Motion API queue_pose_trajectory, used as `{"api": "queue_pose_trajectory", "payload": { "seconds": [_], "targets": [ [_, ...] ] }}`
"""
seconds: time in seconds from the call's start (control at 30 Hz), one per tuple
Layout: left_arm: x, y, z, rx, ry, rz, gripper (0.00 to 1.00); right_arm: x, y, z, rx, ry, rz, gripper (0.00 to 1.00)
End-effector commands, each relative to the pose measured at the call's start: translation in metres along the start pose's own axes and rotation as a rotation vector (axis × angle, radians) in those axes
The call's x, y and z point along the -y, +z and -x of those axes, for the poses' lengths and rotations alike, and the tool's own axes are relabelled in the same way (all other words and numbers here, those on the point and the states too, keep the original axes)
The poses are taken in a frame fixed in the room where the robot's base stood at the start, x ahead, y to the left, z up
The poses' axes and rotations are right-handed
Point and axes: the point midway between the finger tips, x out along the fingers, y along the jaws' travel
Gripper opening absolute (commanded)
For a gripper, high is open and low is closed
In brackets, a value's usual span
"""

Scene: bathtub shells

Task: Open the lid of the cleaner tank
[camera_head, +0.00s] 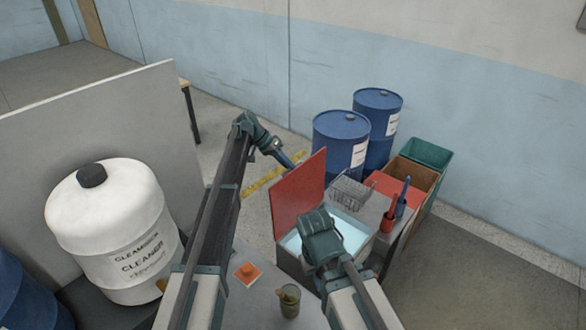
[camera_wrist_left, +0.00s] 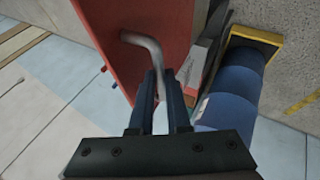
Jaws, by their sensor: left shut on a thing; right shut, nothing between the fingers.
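The grey cleaner tank (camera_head: 292,262) stands in the lower middle, with pale liquid (camera_head: 352,232) in it. Its red lid (camera_head: 298,193) is raised steeply along the tank's left side, so the tank is open. In the left wrist view the lid (camera_wrist_left: 120,42) has a bent grey handle (camera_wrist_left: 146,42). My left gripper (camera_head: 287,160) is at the lid's outer face, and its fingers (camera_wrist_left: 165,95) are shut on the handle. My right gripper (camera_head: 320,232) is over the tank's near left part, shut and empty; its fingertips are mostly hidden.
A wire basket (camera_head: 350,192) sits at the tank's back. Blue drums (camera_head: 341,142) and bins (camera_head: 426,152) are behind. A white cleaner drum (camera_head: 115,235) is left; a greenish jar (camera_head: 289,302) is in front.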

Motion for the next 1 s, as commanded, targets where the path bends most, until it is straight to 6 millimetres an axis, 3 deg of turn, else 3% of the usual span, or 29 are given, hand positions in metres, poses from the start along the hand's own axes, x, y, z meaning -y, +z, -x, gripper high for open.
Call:
{"api": "queue_pose_trajectory", "payload": {
  "seconds": [0.47,0.5,0.67,1.0],
  "targets": [
    [0.0030,0.0007,-0.0003,0.006,-0.004,0.000,0.00,0.0001,-0.0001,-0.0012,0.000,0.000,0.000,0.00],
    [0.0029,0.0007,-0.0003,0.006,-0.004,0.000,0.18,0.0001,-0.0001,-0.0012,0.000,0.000,0.000,0.00],
    [0.0026,0.0004,-0.0001,0.004,-0.002,0.000,0.45,0.0001,-0.0001,-0.0010,0.000,0.000,0.000,0.00],
    [0.0017,-0.0005,0.0049,0.002,-0.001,0.000,0.45,-0.0003,0.0002,0.0033,0.000,0.000,0.000,0.00]
  ]
}}
